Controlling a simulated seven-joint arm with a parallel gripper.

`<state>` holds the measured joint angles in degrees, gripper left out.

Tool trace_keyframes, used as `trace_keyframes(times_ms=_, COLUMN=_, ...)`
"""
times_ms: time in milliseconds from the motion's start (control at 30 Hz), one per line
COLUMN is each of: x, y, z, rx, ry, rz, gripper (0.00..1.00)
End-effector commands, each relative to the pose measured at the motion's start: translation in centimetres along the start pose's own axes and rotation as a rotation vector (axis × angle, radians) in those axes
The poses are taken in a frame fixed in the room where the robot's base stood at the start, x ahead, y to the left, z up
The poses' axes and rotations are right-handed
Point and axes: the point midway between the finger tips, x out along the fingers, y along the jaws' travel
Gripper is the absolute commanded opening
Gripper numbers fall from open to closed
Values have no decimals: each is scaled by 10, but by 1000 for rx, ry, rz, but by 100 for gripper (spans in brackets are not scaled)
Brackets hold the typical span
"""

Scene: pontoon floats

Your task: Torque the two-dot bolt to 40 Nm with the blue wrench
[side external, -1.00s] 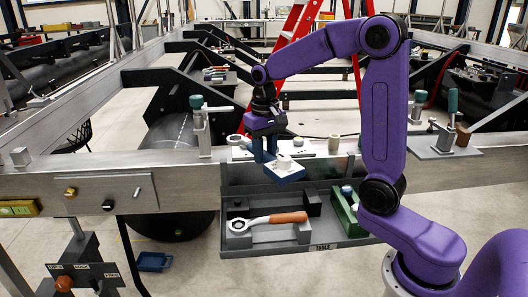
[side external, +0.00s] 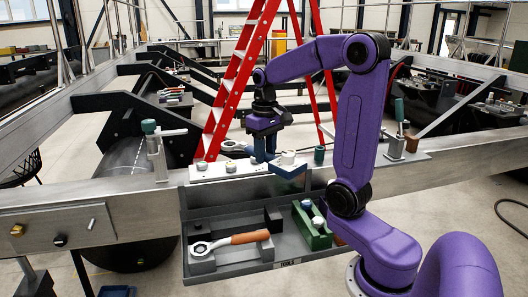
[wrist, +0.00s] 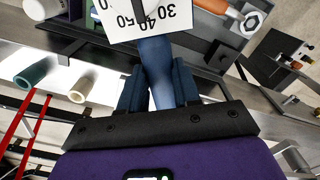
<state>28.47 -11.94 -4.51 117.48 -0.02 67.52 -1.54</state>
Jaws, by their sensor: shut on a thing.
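My gripper (side external: 265,155) is shut on the blue wrench (wrist: 154,60). In the wrist view its blue shaft runs between my two dark blue fingers. A white scale card (wrist: 150,20) with a dark pointer is at the wrench's far end; 30, 40 and 50 can be read, but part is cut off. In the side view the wrench's blue block (side external: 289,170) with a pale top is just right of my fingers, above the beam edge. A pale plate (side external: 215,173) with bolt-like pieces lies on the beam left of my gripper.
A grey tray (side external: 228,265) hangs below the beam. It holds an orange-handled wrench (side external: 245,237) and a green box (side external: 311,232) with pale round pieces. Teal-handled clamps (side external: 150,128) (side external: 399,110) stand on the beam either side. A red ladder (side external: 238,80) stands behind.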

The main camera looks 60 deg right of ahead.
Motion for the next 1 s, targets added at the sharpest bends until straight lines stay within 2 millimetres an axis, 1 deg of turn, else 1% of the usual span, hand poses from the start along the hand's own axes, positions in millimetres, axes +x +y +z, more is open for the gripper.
trace_keyframes(times_ms=167, x=9, y=0, z=0, rx=0, ry=-1, rz=0, gripper=0)
trace_keyframes(times_ms=600, x=40, y=0, z=-1, rx=0, ry=0, rz=0, gripper=0)
trace_keyframes(times_ms=800, x=46, y=0, z=-1, rx=0, ry=1, rz=0, gripper=0)
trace_keyframes(times_ms=1000, x=48, y=0, z=-1, rx=0, ry=1, rz=0, gripper=0)
